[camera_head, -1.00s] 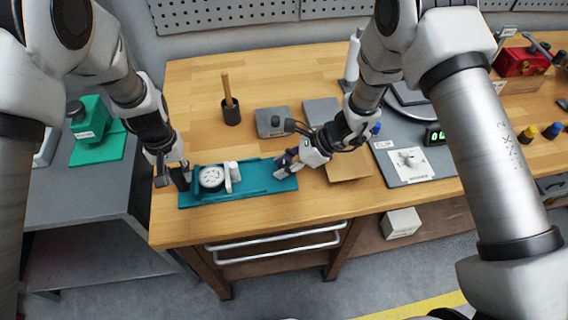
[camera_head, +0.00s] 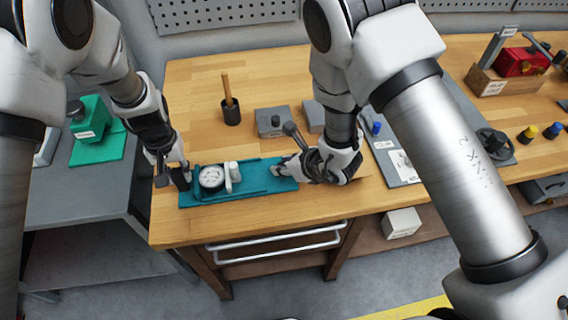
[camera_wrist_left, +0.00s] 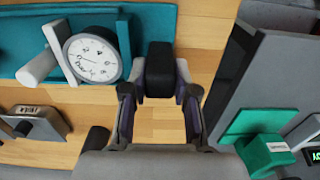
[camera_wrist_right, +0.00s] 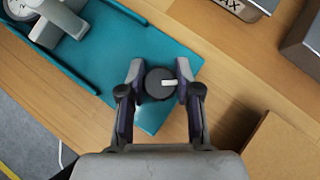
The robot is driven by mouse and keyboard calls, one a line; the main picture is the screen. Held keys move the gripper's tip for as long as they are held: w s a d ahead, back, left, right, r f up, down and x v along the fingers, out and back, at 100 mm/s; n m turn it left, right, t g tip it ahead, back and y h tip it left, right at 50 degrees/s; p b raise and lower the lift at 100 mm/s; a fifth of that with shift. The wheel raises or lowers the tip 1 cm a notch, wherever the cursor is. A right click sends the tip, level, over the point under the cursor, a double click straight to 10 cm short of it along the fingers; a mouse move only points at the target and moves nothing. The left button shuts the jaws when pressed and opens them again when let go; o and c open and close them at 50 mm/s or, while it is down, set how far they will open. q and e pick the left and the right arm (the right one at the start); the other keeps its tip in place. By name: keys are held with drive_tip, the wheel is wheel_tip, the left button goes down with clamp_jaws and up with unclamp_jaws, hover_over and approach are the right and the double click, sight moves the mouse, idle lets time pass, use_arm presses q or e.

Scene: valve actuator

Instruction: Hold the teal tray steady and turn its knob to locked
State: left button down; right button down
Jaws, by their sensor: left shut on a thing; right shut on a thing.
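The teal tray (camera_head: 255,185) lies flat on the wooden bench, with a white round dial (camera_head: 212,177) and a white cylinder part on its left half. My left gripper (camera_wrist_left: 160,88) is shut on a black block-shaped handle (camera_wrist_left: 160,68) at the tray's left end. My right gripper (camera_wrist_right: 156,82) is shut on the round dark knob (camera_wrist_right: 160,84) at the tray's right end. In the head view, the right gripper largely hides the knob. I cannot read any lock marking.
A black cup with a wooden stick (camera_head: 231,110) and grey boxes (camera_head: 272,122) stand behind the tray. A brown flat piece (camera_wrist_right: 285,150) lies right of the knob. A green device (camera_head: 92,120) sits on the grey side table. Bench wood in front of the tray is clear.

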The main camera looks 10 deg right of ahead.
idle(0.5)
drive_tip(key=c, duration=0.8)
unclamp_jaws()
drive_tip(key=shift+o, duration=0.2)
drive_tip(key=v, duration=1.2)
drive_tip(key=shift+a, duration=0.1)
